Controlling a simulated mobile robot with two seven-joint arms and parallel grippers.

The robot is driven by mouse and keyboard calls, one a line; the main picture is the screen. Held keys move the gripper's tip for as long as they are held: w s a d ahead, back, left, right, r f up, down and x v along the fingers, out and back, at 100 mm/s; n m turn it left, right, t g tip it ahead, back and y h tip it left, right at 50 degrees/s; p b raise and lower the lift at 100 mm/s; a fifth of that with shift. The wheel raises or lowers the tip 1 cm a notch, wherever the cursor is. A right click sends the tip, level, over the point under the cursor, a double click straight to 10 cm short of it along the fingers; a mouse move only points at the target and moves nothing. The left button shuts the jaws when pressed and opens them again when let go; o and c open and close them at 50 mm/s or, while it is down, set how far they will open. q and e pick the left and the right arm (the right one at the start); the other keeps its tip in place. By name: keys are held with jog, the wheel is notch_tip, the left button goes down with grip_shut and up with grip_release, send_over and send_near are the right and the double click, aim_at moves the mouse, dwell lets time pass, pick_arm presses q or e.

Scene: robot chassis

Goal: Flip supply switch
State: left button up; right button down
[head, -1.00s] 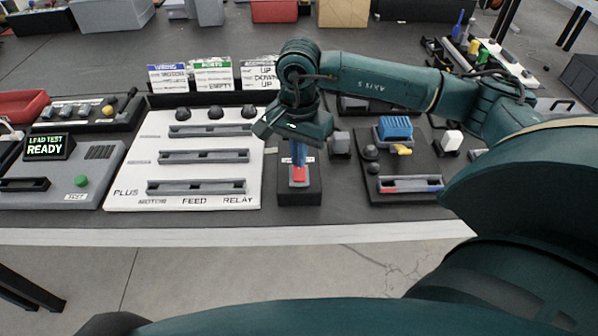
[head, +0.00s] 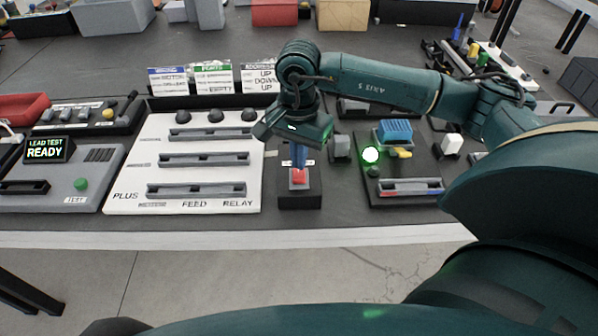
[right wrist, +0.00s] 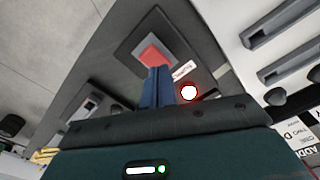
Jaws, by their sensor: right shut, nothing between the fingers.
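The supply switch is a red rocker (head: 299,177) in a grey frame on a small dark box (head: 300,200) in the middle of the bench. It also shows in the right wrist view (right wrist: 152,54). My right gripper (head: 299,164) points down over the box with its blue fingers shut and empty. In the right wrist view the fingertips (right wrist: 157,70) are at the rocker's edge; I cannot tell if they touch. A lamp with a white centre and red rim (right wrist: 189,91) glows beside the fingers there. My left gripper is not in view.
On the dark board at right, a round lamp (head: 370,154) glows green beside a blue block (head: 395,131). A white panel (head: 128,175) with slotted bars stands left of the switch box. The lead tester (head: 44,150) reads READY. Small signs (head: 212,77) stand behind.

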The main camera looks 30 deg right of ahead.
jog(key=shift+r+p, duration=1.4)
jog(key=shift+r, duration=1.5)
